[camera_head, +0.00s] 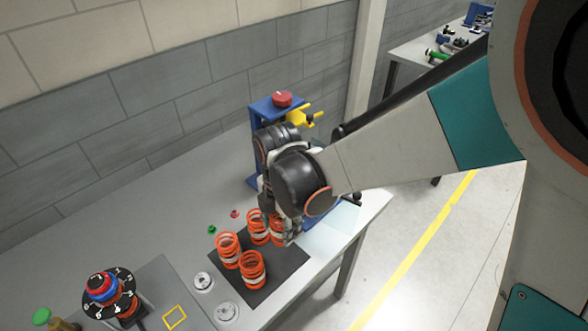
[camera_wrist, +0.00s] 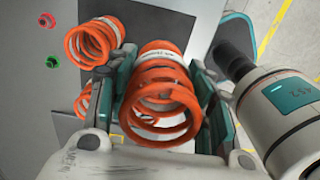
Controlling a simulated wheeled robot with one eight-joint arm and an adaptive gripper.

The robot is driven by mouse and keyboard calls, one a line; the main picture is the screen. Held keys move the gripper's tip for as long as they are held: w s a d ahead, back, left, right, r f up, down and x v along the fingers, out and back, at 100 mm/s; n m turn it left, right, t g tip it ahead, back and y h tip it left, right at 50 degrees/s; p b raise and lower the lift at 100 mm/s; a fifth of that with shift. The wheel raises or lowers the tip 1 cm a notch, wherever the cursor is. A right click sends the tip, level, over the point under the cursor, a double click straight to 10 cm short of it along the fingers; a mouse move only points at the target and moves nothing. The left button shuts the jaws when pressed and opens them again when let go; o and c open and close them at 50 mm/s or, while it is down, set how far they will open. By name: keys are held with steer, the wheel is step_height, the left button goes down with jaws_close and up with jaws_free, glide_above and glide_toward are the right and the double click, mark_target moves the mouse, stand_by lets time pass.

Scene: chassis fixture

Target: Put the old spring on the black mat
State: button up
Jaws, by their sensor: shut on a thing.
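My gripper (camera_head: 285,232) is over the far right part of the black mat (camera_head: 272,285). In the wrist view its jaws (camera_wrist: 165,88) are shut on an orange coil spring (camera_wrist: 160,73) with a pale band. In the head view my gripper partly hides this spring, and I cannot tell whether its base touches the mat. Other orange springs stand on the mat: a left one (camera_head: 228,247), a front one (camera_head: 253,268) and a back one (camera_head: 257,226). The wrist view shows another spring (camera_wrist: 92,42) close to the left jaw. I cannot tell which spring is the old one.
A green knob (camera_head: 212,230) and a red knob (camera_head: 235,214) are left of the mat. Two pale discs (camera_head: 203,282) lie nearer. A numbered dial fixture (camera_head: 110,295) is at lower left. A blue stand (camera_head: 253,150) with a red top rises behind my gripper.

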step_height(320, 180, down, 10)
steer(key=b, duration=0.6)
steer(key=shift+w+f, duration=0.15)
steer(key=shift+f, duration=0.2)
steer(key=o, duration=1.4)
steer(key=shift+r, duration=0.1)
steer(key=shift+r, duration=0.1)
step_height(320, 180, up, 12)
steer(key=p, duration=0.8)
